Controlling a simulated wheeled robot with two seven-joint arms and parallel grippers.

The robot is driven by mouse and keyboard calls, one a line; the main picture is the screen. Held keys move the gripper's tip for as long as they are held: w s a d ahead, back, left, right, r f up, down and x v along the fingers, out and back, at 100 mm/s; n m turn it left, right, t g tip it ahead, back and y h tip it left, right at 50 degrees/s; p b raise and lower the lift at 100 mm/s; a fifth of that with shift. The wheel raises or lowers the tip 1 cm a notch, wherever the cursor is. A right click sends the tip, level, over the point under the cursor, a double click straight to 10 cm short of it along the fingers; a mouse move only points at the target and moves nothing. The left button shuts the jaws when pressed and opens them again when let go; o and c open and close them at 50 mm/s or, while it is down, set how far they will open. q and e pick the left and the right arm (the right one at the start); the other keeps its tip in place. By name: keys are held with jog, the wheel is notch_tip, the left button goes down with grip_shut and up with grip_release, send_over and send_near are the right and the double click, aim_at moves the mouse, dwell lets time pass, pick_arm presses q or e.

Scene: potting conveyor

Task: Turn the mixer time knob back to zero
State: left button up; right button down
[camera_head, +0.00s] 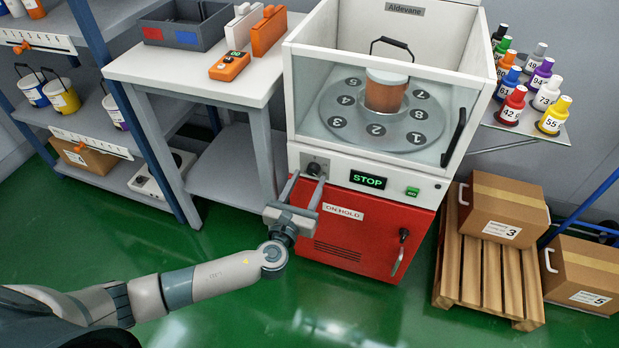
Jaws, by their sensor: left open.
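The mixer (367,230) stands in the middle, a white cabinet with a red lower front marked ON HOLD. Its black time knob (313,168) is at the left of the control strip, beside a display (368,180) reading STOP. My left gripper (304,184) is open in front of the strip, its two fingers reaching up toward the knob, one on each side. I cannot tell whether the fingers touch it. The knob's pointer and scale are too small to read. My right gripper is not in view.
A small green button (412,191) sits right of the display. A copper-coloured pot (386,92) stands on the numbered turntable inside the mixer. A white table (190,70) is to the left, a shelf of bottles (510,130) and a pallet (484,268) with a box to the right.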

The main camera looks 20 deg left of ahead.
pick_arm(q)
jog(key=shift+w, duration=0.95)
jog(key=shift+c, duration=0.6)
